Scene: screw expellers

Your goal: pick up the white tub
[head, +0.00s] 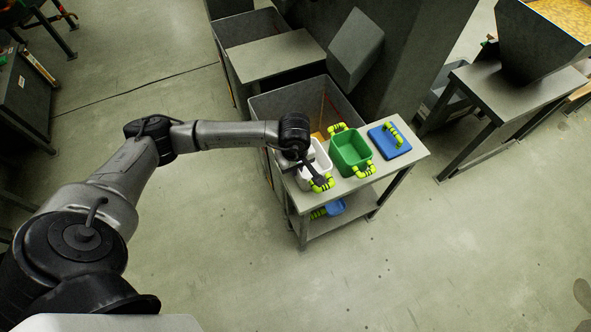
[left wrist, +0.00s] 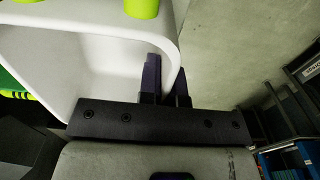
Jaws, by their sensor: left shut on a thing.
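The white tub (head: 323,157) with yellow-green handles stands at the left end of a small grey table (head: 412,152). My left gripper (left wrist: 166,88) is shut on the tub's wall, one dark finger on the inside and one on the outside. In the left wrist view the tub (left wrist: 105,62) fills the upper left, and it looks empty where its inside shows. In the head view my left wrist covers part of the tub, and I cannot tell whether its base touches the table. My right gripper is not in view.
A green tub (head: 350,150) with yellow-green handles stands just right of the white tub. A blue item (head: 377,136) with a similar handle lies beyond it. A blue object (head: 336,207) rests on the lower shelf. A large grey bin (head: 287,101) stands close behind the table.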

